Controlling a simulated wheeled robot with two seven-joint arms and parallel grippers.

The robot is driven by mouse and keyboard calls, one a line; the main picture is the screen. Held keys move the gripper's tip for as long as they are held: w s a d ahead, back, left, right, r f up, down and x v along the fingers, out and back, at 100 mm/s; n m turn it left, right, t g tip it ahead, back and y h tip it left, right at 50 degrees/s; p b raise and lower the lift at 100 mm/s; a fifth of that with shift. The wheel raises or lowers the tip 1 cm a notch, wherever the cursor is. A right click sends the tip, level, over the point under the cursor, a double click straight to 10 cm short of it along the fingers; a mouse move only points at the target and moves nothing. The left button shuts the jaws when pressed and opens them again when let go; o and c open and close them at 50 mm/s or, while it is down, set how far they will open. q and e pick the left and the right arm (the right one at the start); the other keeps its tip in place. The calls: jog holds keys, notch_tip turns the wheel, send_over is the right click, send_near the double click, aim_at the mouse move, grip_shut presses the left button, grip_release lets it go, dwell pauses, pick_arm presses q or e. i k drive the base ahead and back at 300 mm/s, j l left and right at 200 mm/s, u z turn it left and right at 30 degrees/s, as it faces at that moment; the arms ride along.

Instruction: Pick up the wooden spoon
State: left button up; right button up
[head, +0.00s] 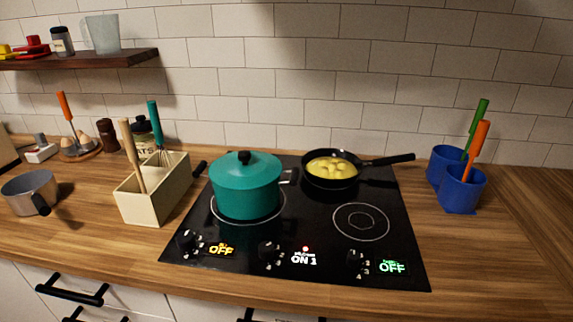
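A light wooden handle, likely the wooden spoon (131,150), stands upright and slightly tilted in the left part of a cream utensil box (143,209) on the counter. Its lower end is hidden inside the box, so I cannot see the spoon's head. A whisk with a teal handle (153,122) stands behind it to the right in the same box. Neither of my grippers shows in the head view.
The black cooktop (310,259) right of the box carries a teal lidded pot (246,188) and a black frying pan (331,183) with yellow food. A small saucepan (30,193) stands left. Blue holders (462,193) stand right. A shelf (80,60) hangs upper left.

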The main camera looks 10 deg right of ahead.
aim_at(124, 124)
jog(key=i+j+z, duration=0.2)
jog(key=j, duration=0.55)
jog(key=j+z, duration=0.2)
jog(key=j, duration=0.55)
